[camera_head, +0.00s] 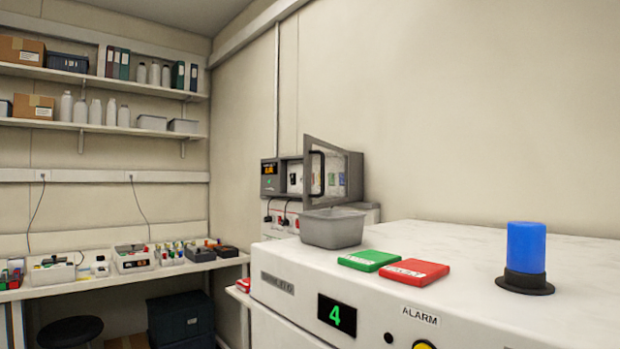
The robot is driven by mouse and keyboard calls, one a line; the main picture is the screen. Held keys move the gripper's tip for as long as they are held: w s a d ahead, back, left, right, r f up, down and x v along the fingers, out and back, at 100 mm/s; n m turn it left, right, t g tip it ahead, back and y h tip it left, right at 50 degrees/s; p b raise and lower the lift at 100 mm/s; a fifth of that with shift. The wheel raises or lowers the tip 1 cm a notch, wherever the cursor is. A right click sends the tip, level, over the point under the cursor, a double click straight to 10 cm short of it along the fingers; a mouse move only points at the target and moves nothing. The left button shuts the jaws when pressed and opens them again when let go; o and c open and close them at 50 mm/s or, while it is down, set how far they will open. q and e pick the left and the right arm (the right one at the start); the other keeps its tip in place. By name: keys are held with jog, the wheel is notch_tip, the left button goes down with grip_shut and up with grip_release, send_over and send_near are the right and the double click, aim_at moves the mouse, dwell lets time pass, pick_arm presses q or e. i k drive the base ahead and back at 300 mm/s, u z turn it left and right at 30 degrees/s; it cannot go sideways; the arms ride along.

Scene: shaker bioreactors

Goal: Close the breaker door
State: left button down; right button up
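The breaker box (270,178) is a grey wall unit with a small lit orange display, in the middle of the head view. Its breaker door (356,178) has a grey frame, a clear pane and a dark handle (316,173). The door stands open, swung out from the box toward the right. Several small coloured items show through or behind the pane; I cannot tell them apart. Neither of my grippers is in view.
A white machine (440,240) fills the right foreground. On it are a grey bin (332,228) just below the door, a green box (369,260), a red box (414,272) and a blue beacon (526,248). A bench (120,280), shelves (100,75) and a black stool (76,331) are at left.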

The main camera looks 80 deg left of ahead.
aim_at(309, 204)
jog(key=u, duration=3.15)
jog(key=k, duration=0.85)
jog(key=z, duration=0.9)
jog(key=i, duration=0.5)
jog(key=u, duration=0.05)
